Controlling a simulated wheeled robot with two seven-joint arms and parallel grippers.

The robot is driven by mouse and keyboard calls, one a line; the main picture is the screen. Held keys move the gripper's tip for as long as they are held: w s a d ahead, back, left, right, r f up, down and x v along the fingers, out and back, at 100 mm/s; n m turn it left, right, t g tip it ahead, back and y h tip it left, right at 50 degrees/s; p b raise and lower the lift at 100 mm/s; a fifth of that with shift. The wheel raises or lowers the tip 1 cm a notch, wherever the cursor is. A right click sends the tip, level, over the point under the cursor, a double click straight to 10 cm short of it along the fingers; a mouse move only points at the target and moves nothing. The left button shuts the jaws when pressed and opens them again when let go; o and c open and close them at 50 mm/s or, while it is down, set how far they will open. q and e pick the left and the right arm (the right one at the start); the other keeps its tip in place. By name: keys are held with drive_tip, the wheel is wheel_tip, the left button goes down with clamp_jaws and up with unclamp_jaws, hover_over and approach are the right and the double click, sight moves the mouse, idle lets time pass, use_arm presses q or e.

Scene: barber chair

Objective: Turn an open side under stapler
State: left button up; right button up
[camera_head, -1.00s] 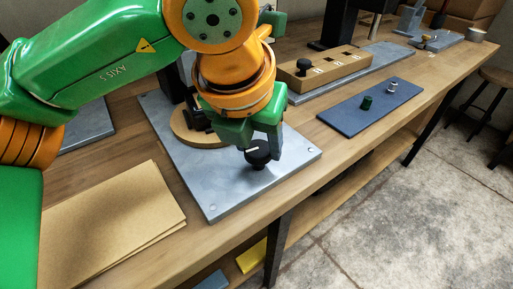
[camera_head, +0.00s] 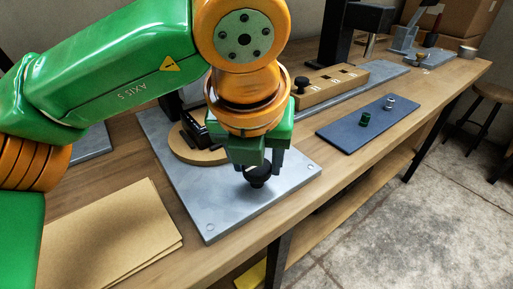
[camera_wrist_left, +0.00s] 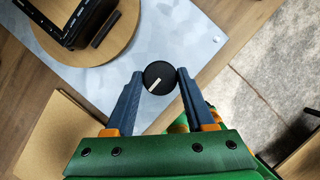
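The stapler (camera_wrist_left: 66,18) is a black body on a round wooden turntable (camera_wrist_left: 108,48), at the upper left of the left wrist view. In the head view the turntable (camera_head: 208,157) is partly hidden behind my left arm. A black knob (camera_wrist_left: 159,77) with a white pointer line stands on the grey metal plate (camera_wrist_left: 190,35); it also shows in the head view (camera_head: 258,177). My left gripper (camera_head: 259,167) is over the knob, with one finger on each side. The fingertips lie very close to its rim; I cannot tell if they touch. My right gripper is out of view.
Brown sheets (camera_head: 110,235) lie left of the plate. To the right are a blue mat (camera_head: 345,137) with small green and silver pieces, and a wooden block (camera_head: 330,83) with a black knob. The bench's front edge runs just beyond the plate.

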use_arm(q)
drive_tip(key=o, duration=0.3)
drive_tip(key=shift+o, duration=0.6)
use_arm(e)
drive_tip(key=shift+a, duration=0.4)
use_arm(q)
drive_tip(key=p+v, duration=0.1)
drive_tip(key=v, duration=0.6)
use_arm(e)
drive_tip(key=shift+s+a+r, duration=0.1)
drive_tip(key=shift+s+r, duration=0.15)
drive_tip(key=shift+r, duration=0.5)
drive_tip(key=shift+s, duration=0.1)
